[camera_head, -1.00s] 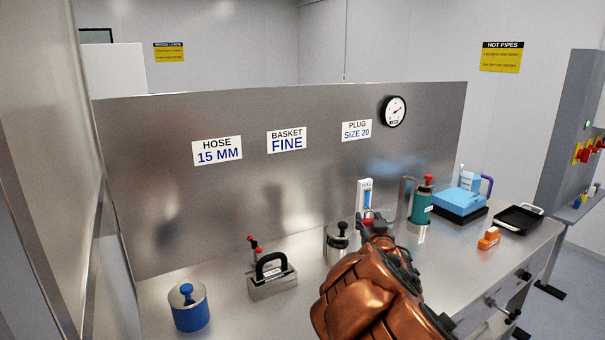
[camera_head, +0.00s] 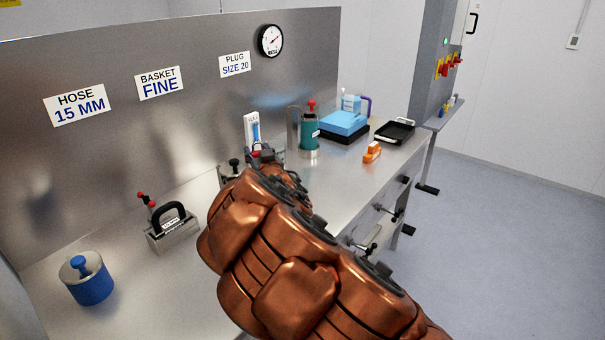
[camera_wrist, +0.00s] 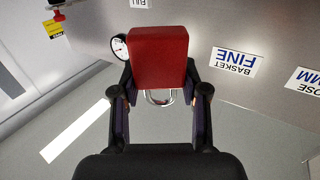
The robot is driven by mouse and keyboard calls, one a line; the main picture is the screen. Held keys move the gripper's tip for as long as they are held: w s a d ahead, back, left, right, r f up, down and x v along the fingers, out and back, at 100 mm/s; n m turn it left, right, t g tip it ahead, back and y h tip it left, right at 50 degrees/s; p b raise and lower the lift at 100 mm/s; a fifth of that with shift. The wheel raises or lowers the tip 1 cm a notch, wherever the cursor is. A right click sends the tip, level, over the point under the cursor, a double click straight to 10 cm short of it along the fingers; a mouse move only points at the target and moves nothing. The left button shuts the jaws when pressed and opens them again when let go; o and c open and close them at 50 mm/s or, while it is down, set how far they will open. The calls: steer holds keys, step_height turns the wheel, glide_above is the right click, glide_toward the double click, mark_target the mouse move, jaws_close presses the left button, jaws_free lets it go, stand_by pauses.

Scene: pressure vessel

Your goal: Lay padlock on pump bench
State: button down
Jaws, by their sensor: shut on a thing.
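A red padlock (camera_wrist: 160,58) with a metal shackle is held between the dark fingers of my gripper (camera_wrist: 160,88) in the wrist view. In the head view my gripper (camera_head: 262,156) is above the steel bench (camera_head: 335,182), in front of the backboard, and my copper arm hides most of it. I cannot make out the padlock there. The bench has a bare strip right of my gripper. No label names it as the pump bench.
A blue canister (camera_head: 88,282) and a black-handled block (camera_head: 172,232) stand at left. A green cylinder (camera_head: 310,132), blue box (camera_head: 345,122), orange item (camera_head: 372,152) and black tray (camera_head: 395,131) are toward the far end. Valves (camera_head: 390,213) jut from the front edge.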

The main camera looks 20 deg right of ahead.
steer(key=s+d+f+n+y+b, duration=0.1)
steer(key=d+f+n+y+b, duration=0.15)
steer(key=d, duration=0.65)
steer(key=s+d+f+n+y+b, duration=0.1)
steer(key=s+d+f+y+b, duration=0.15)
steer(key=d, duration=0.65)
steer(key=s+d+f+n+g+y+b, duration=0.1)
steer(key=s+d+f, duration=0.3)
steer(key=s, duration=0.6)
steer(key=s+d+f+n+g+y+b, duration=0.1)
steer(key=s+d+f+y+b, duration=0.2)
steer(key=s+d, duration=0.6)
steer(key=shift+s+d+f+n+g+b, duration=0.25)
steer(key=shift+s+f+n+g+b, duration=0.15)
steer(key=shift+b, duration=0.25)
steer(key=w+a, duration=0.1)
steer(key=w, duration=0.3)
steer(key=w+a+f+p, duration=0.1)
steer(key=w, duration=0.4)
steer(key=w+a, duration=0.1)
steer(key=w, duration=0.4)
steer(key=shift+w+a+f+p, duration=0.15)
steer(key=shift+w+f+p, duration=0.05)
steer(key=shift+f+p, duration=0.1)
steer(key=shift+w+a+f+p, duration=0.15)
steer(key=shift+w+f, duration=0.15)
steer(key=shift+f, duration=0.2)
steer(key=shift+w+f+p, duration=0.15)
steer(key=shift+w+f, duration=0.15)
steer(key=shift+f, duration=0.75)
